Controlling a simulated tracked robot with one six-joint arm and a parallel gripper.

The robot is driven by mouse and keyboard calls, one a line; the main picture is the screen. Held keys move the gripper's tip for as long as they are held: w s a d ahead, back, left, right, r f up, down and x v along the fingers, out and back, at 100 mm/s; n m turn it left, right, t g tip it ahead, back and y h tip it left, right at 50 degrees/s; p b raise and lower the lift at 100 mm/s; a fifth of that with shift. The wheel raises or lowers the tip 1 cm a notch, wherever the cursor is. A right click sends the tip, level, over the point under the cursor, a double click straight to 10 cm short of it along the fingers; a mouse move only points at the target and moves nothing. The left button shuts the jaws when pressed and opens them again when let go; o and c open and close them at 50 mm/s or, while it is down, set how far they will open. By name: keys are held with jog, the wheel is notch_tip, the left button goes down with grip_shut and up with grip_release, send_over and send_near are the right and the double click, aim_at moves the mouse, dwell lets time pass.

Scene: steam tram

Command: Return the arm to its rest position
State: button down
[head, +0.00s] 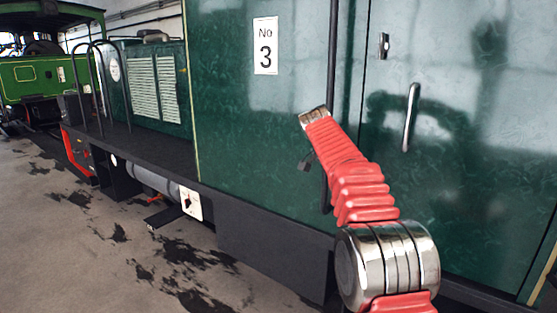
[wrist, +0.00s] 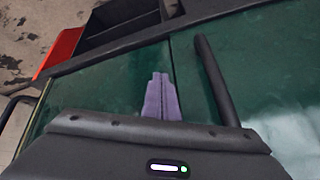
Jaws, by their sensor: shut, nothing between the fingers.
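My arm (head: 360,190), with red ribbed sleeves and silver joints, rises from the lower right in the head view and leans up and left in front of the green tram side. My gripper (wrist: 160,76) shows in the wrist view as two purple fingers pressed together, with nothing between them. A green panel lies beyond the fingertips, and I cannot tell the gap to it. In the head view the fingers are not clear; only a small dark part shows by the upper arm.
The green tram side (head: 260,130) fills the right, with a "No 3" plate (head: 265,45), a door handle (head: 411,116) and a dark vertical rail (wrist: 216,80). A dark running board (head: 140,145) extends left. The stained floor (head: 70,240) at lower left is open.

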jog(key=s+a+f+n+y, duration=0.1)
jog(key=s+f+n, duration=0.2)
jog(key=s, duration=1.3)
jog(key=s+a+f+n+t+y, duration=0.1)
jog(key=s+n, duration=0.4)
jog(key=s, duration=1.1)
jog(key=s+a+f+n+y, duration=0.2)
jog(key=s+f+n, duration=0.3)
jog(key=s, duration=1.1)
jog(key=shift+a+f+y, duration=0.15)
jog(key=shift+a+y, duration=0.05)
jog(key=shift+y, duration=0.3)
